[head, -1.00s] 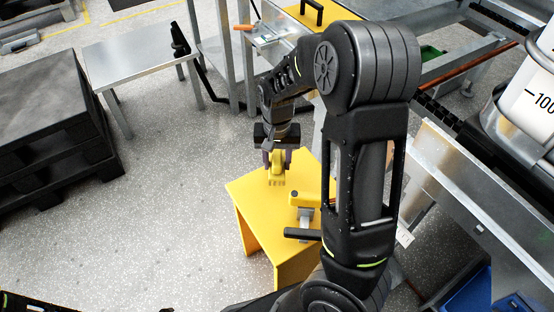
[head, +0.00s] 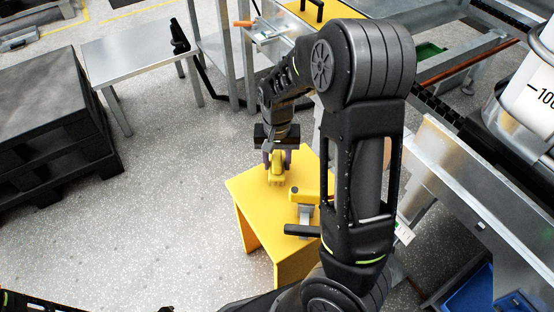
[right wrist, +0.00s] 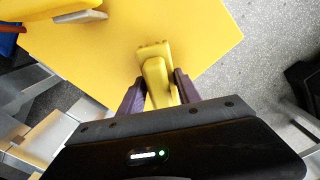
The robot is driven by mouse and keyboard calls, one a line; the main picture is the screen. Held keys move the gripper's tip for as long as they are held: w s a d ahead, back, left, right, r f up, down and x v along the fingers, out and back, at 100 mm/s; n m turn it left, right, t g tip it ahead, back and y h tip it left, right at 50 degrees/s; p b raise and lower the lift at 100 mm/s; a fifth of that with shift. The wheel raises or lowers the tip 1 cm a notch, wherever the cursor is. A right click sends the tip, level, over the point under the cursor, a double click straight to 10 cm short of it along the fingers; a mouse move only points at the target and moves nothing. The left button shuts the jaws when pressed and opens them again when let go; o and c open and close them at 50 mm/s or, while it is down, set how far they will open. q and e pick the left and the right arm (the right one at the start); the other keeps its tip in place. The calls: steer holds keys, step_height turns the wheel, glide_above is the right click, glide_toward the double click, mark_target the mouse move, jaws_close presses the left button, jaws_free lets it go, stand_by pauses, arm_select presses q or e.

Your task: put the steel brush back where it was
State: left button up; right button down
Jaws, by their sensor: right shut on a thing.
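My right gripper (head: 277,163) is shut on a yellow tool (head: 277,177) with a toothed lower end, over the far part of the yellow stand (head: 256,207). In the right wrist view the tool (right wrist: 157,75) sits between the two purple fingers and points over the yellow top (right wrist: 105,55). I cannot tell whether it touches the top. No steel bristles show on it, so I cannot tell if it is the steel brush. My left gripper is out of view.
A yellow and grey tool (head: 303,196) and a black-handled item (head: 300,231) lie on the stand's near right part. A steel table (head: 135,47) and black pallets (head: 50,110) stand at left. A metal conveyor frame (head: 470,170) runs along the right. The floor between is clear.

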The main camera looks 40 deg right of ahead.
steer(key=shift+f, duration=0.2)
stand_by(0.4)
steer(key=shift+f+b, duration=0.35)
steer(key=shift+f, duration=0.15)
steer(key=shift+f, duration=0.15)
stand_by(0.3)
steer(key=c, duration=0.7)
jaws_free()
steer(key=shift+c, duration=0.2)
steer(key=shift+o, duration=0.4)
steer(key=o, duration=0.7)
steer(key=shift+c, duration=0.2)
